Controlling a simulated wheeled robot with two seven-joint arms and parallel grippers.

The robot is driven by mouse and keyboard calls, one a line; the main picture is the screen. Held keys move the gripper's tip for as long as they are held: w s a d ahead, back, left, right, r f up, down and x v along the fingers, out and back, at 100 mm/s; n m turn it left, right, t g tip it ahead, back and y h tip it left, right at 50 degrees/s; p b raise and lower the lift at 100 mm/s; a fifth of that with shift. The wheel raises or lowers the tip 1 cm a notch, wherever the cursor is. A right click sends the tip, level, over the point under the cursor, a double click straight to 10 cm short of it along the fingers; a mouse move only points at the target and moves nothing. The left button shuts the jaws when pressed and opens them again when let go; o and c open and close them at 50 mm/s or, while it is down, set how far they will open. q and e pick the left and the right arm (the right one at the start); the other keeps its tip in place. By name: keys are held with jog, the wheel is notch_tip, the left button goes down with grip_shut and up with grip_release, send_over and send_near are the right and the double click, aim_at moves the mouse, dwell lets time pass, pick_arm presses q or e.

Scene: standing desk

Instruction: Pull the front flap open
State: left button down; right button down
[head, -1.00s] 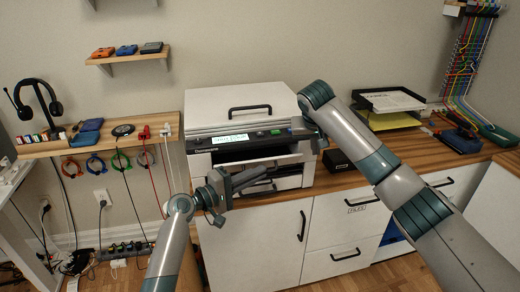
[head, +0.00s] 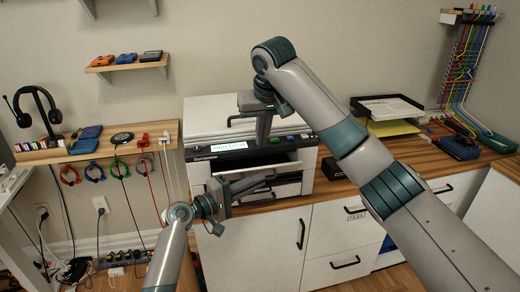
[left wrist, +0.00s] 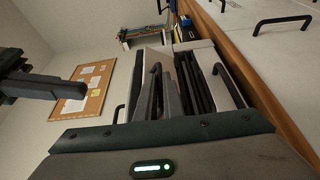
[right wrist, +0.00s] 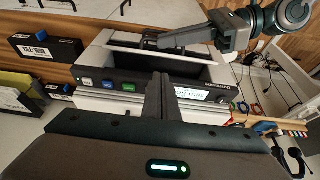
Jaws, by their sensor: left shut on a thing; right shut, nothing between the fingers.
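The printer (head: 200,163) stands on the wooden desktop, with a dark opening in its front below the control panel. Its white front flap (head: 286,169) stands tilted out from the body below that opening, and its white panel shows in the right wrist view (right wrist: 192,68). My left gripper (head: 271,178) is in front of the flap, shut on the flap's black handle (left wrist: 155,88). My right gripper (head: 263,138) is shut and empty, pointing down over the control panel (right wrist: 130,84). My right arm hides part of the printer top.
A black paper tray (head: 387,107) and blue tools (head: 457,147) lie on the desktop at right. White cabinets (head: 260,245) with black handles are below. A wooden shelf (head: 150,140) with headset and cables hangs at left.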

jog(key=x, duration=0.9)
jog(key=shift+w+f, duration=0.1)
jog(key=shift+f, duration=0.3)
